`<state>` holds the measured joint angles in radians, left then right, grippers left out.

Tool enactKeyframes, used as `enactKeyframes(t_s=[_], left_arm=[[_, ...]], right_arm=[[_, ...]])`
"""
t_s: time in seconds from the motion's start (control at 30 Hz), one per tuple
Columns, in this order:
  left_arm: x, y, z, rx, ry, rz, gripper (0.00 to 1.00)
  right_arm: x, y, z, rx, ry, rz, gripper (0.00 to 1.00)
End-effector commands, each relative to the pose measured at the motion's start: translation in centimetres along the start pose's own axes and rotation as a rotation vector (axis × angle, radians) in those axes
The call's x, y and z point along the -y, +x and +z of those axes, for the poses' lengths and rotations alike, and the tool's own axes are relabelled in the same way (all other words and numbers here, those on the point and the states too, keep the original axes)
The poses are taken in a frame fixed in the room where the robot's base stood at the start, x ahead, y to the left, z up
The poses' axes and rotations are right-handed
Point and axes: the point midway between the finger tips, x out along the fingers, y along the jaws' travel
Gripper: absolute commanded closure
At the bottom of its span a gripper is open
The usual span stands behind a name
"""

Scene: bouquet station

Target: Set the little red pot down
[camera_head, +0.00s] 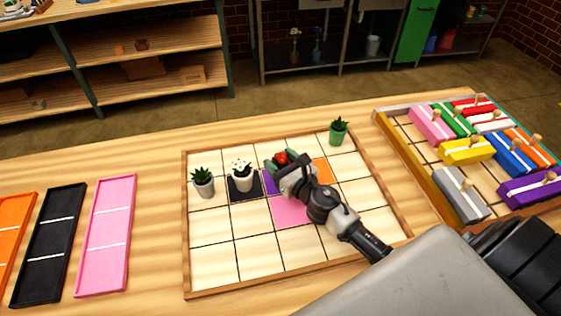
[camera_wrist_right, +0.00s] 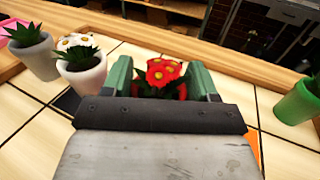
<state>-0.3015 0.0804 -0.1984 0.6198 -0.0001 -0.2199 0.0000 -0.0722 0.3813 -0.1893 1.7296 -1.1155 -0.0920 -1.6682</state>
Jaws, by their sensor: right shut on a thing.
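The little red pot with red flowers (camera_head: 280,158) is at my right gripper (camera_head: 287,163), over the middle of the framed grid board (camera_head: 215,255). In the right wrist view its red flowers (camera_wrist_right: 163,72) show between the green fingers of my right gripper (camera_wrist_right: 162,82), which is shut on the pot. Most of the pot is hidden by the gripper, and I cannot tell whether its base touches the board. Purple, orange and pink cells (camera_head: 291,211) lie under and around the gripper. My left gripper is not in view.
A grey pot (camera_head: 204,185), a white pot with white flowers (camera_head: 243,180) on a black cell, and a green pot (camera_head: 338,136) stand on the board. Coloured trays (camera_head: 107,235) lie left; a crate of coloured blocks (camera_head: 418,175) stands right. The board's front cells are bare.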

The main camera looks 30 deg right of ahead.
Motion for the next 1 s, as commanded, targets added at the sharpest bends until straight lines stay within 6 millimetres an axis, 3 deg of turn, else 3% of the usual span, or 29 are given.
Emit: enactKeyframes(t_s=[0.17,0.2,0.33,0.7,1.0], left_arm=[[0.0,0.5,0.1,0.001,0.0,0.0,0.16],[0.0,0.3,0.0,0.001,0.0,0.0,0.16],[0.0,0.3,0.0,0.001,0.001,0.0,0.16],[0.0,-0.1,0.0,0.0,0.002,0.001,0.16],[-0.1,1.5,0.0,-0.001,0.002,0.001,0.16]], right_arm=[[0.0,0.0,-0.3,0.002,0.0,0.0,0.82],[0.0,0.0,-0.2,0.0,0.0,0.0,0.35],[0.0,0.0,-0.2,0.0,0.001,0.0,0.16],[0.0,-0.2,0.1,-0.001,0.0,0.0,0.16],[-0.1,-5.9,-0.4,-0.002,-0.001,0.002,0.16]])
